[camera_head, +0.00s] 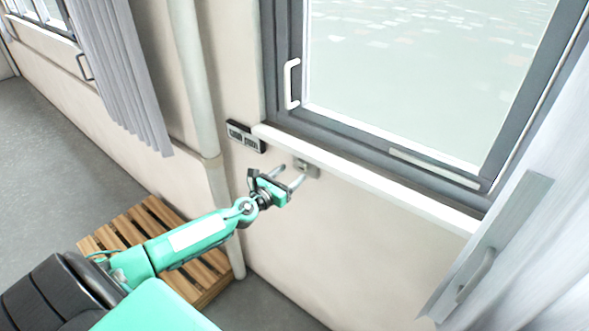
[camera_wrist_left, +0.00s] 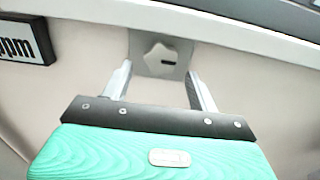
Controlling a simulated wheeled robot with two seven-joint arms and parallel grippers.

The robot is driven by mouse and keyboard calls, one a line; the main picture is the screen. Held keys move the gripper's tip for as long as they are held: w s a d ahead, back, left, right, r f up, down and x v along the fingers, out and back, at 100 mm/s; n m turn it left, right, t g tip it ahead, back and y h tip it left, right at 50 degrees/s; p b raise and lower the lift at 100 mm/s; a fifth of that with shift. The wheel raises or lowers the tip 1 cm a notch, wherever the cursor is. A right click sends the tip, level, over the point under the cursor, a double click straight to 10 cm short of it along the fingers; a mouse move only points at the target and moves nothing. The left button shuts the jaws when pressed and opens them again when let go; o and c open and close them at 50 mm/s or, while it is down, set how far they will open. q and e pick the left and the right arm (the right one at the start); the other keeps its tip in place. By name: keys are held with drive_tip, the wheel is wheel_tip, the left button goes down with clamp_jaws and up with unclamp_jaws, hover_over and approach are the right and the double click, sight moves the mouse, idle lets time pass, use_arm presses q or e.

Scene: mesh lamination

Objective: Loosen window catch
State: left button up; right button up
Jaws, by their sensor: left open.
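A small grey plate with a star-shaped knob (camera_head: 306,166), which looks like the window catch, is on the wall just under the white sill. It also shows in the left wrist view (camera_wrist_left: 160,57), with a dark slot on the knob. My left gripper (camera_head: 289,175) is open, and its two fingers point at the plate. In the left wrist view my left gripper (camera_wrist_left: 160,75) has one fingertip on either side of the knob, with nothing between them. I cannot tell whether the fingers touch the plate. My right gripper is not in view.
The dark-framed window (camera_head: 350,125) has a white handle (camera_head: 291,84) on its left side. The white sill (camera_head: 375,182) juts out just above the catch. A black panel (camera_head: 246,137) is on the wall to the left. A slatted wooden bench (camera_head: 125,232) stands below my left arm.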

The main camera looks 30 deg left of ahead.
sight(300, 166)
use_arm(q)
drive_tip(key=shift+w+d, duration=0.1)
drive_tip(key=shift+w, duration=1.3)
drive_tip(key=c, duration=1)
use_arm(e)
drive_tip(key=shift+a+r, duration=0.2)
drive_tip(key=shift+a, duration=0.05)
